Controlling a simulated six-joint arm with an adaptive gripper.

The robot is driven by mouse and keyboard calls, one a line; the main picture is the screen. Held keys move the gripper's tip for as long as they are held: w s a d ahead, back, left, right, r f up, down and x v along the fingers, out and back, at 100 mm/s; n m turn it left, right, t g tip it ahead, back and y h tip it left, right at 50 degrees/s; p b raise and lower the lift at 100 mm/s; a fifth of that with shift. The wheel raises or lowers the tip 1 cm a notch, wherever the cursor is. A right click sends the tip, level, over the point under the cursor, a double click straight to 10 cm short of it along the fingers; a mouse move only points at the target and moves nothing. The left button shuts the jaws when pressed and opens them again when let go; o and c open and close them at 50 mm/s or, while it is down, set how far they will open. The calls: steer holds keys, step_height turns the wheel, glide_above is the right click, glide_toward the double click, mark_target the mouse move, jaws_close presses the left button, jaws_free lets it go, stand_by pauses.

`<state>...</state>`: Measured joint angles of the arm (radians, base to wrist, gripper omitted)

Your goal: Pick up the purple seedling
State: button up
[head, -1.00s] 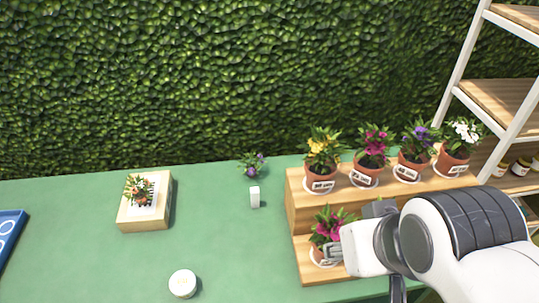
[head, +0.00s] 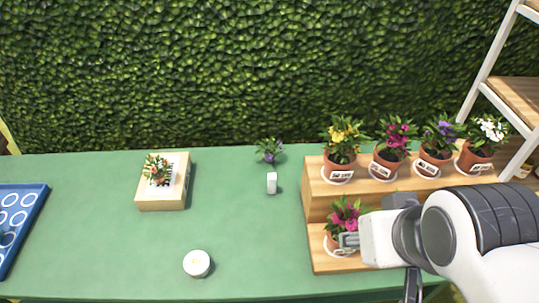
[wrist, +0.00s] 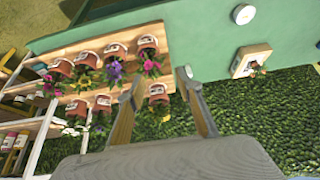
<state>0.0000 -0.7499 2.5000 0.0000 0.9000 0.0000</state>
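The purple seedling (head: 269,151), a small leafy plant with purple flowers and no visible pot, is near the back edge of the green table in the head view. Another purple-flowered plant (head: 441,135) stands in a terracotta pot on the upper step of the wooden stand, between a magenta and a white one. My gripper (head: 349,241) overlaps the potted pink plant (head: 345,214) on the lower step in the head view. In the wrist view my gripper (wrist: 161,80) has its two fingers well apart with nothing held. I cannot pick out the loose seedling in the wrist view.
The wooden stand (head: 314,206) holds several potted flowers at the right. A small white block (head: 271,183) stands just in front of the seedling. A wooden box (head: 163,203) with an orange plant, a white round lid (head: 197,263) and a blue tray (head: 40,207) lie left.

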steer(key=shift+o, duration=0.2)
steer(key=w+a+f+t+y, duration=0.1)
steer(key=w+a, duration=0.2)
steer(key=w, duration=0.8)
steer(key=w+a+f+t, duration=0.2)
steer(key=w+a, duration=0.2)
steer(key=w, duration=0.7)
steer(key=w+a+f+t+y, duration=0.1)
steer(key=w+a, duration=0.2)
steer(key=w, duration=0.7)
steer(key=w+a+f+m+t+h, duration=0.1)
steer(key=w+a+f+t, duration=0.15)
steer(key=w+f, duration=0.8)
steer(key=t+h, duration=0.1)
steer(key=h, duration=0.2)
glide_toward(269, 150)
steer(key=w, duration=0.3)
steer(key=shift+d+f+m, duration=0.25)
steer(key=shift+f+m, duration=0.15)
steer(key=shift+f, duration=0.4)
steer(key=shift+w, duration=0.1)
steer(key=shift+x, duration=1.2)
steer(key=shift+w, duration=0.1)
